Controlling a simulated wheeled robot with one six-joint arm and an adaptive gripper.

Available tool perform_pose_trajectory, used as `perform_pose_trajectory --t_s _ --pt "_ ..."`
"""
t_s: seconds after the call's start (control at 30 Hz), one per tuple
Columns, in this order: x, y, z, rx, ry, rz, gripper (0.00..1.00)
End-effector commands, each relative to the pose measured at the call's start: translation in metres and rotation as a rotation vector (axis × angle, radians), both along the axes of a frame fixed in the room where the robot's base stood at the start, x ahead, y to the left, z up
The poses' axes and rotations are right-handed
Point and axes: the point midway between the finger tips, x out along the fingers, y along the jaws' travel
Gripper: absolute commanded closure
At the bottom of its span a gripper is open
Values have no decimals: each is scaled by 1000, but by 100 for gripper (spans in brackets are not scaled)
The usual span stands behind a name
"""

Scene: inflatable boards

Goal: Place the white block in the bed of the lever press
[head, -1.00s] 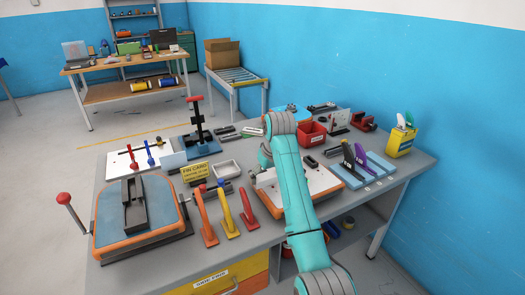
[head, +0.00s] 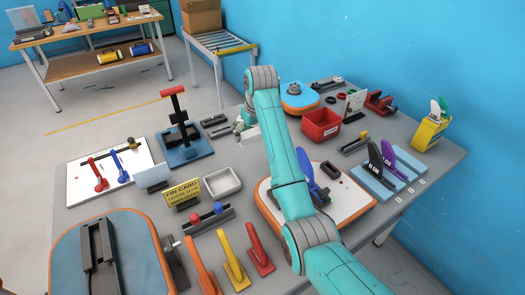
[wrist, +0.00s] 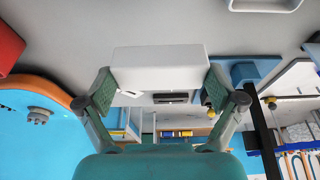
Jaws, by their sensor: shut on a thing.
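My gripper (head: 241,127) is shut on the white block (wrist: 160,68), which sits between the two fingers in the wrist view. In the head view the white block (head: 250,134) shows partly beside the fingers, right of the lever press. The lever press (head: 184,143) has a blue base, a dark upright frame and a red bar handle on top, raised. In the wrist view a blue part, probably the press base (wrist: 242,72), lies just right of the block, with a gap to it. Whether the block touches the table is unclear.
Dark bars (head: 216,126) lie between press and gripper. A white tray (head: 222,182), a yellow sign (head: 183,193) and a pale blue panel (head: 152,175) stand nearer. A red bin (head: 321,125) and an orange-edged blue board (head: 299,97) are to the right.

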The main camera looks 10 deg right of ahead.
Motion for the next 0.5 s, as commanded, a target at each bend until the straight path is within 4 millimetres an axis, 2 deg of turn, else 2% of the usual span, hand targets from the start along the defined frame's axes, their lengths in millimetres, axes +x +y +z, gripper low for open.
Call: perform_pose_trajectory --t_s 0.3,0.5 --pt "-1 0 -43 0 3 0 42" --pt "-1 0 -59 0 3 0 42"
